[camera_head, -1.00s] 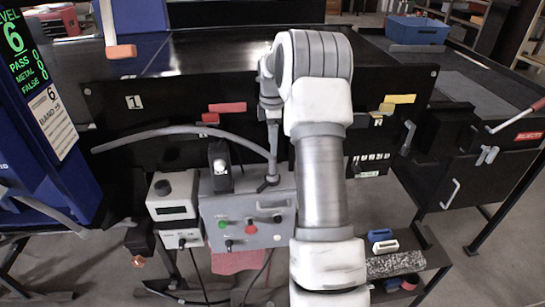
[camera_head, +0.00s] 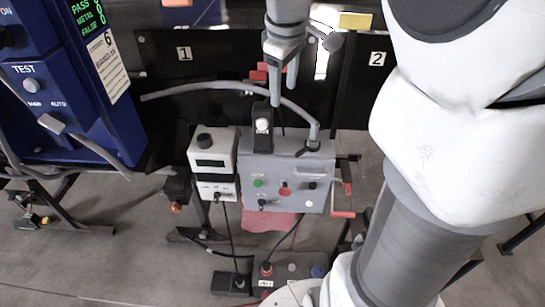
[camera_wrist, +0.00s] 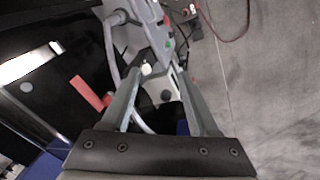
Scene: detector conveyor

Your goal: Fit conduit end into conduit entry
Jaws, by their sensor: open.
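A grey curved conduit (camera_head: 222,85) arcs from a free end at the left to the top right of a grey control box (camera_head: 270,168). Its right end meets a dark round collar (camera_head: 313,145) on the box, which may be the conduit entry; I cannot tell how deep it sits. My gripper (camera_head: 283,83) is open, fingers pointing down, above the box near the conduit's right part. In the wrist view the conduit (camera_wrist: 110,50) runs down behind the left finger of my gripper (camera_wrist: 158,74). Nothing is visibly held between the fingers.
A white-topped meter box (camera_head: 212,160) stands left of the control box. A blue detector cabinet (camera_head: 60,70) is at the far left. Red-handled parts (camera_head: 343,188) stick out at the control box's right. A black conveyor panel (camera_head: 212,55) stands behind.

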